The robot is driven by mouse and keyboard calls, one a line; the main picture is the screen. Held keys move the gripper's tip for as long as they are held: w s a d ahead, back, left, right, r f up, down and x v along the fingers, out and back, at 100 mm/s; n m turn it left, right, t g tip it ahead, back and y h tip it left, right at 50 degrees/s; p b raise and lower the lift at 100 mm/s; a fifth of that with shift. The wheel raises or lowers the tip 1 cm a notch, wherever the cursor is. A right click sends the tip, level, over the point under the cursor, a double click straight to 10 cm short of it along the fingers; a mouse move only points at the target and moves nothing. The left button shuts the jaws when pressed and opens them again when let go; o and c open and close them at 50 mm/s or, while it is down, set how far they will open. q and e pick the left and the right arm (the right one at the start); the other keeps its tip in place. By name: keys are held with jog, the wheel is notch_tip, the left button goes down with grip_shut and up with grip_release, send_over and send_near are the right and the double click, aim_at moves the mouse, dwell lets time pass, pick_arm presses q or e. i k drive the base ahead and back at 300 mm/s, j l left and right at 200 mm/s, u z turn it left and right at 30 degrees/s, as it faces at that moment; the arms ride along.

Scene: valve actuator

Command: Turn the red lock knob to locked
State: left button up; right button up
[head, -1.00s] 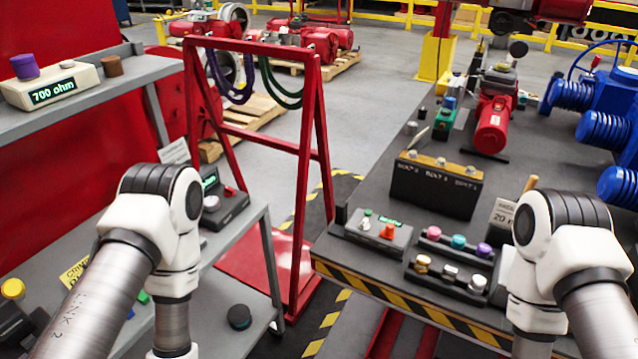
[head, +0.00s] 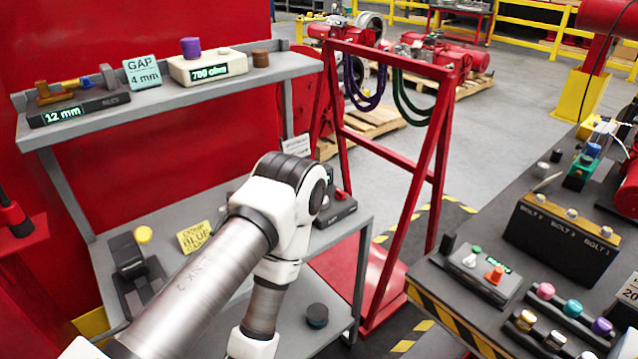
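A small control box (head: 478,275) stands at the near left corner of the dark workbench. It carries an orange-red knob (head: 495,274), a green button, a whitish knob and a small green display. Another dark box (head: 333,212) on the lower grey shelf has a small red part (head: 341,194) and is partly hidden behind my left arm. I cannot tell from this view which one is the lock knob, or read its position. My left arm comes in at the lower middle, and its gripper is below the picture edge. My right arm and gripper are out of view.
A red frame (head: 441,165) with hanging slings stands between shelf and workbench. The upper shelf (head: 95,130) holds a 12 mm gauge, a GAP 4 mm card and a 700 ohm meter (head: 208,66). A bolt block (head: 562,240) and coloured knobs stand on the bench. A dark round puck (head: 317,315) lies on the lower shelf.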

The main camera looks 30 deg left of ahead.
aim_at(340, 194)
jog(key=u, duration=0.9)
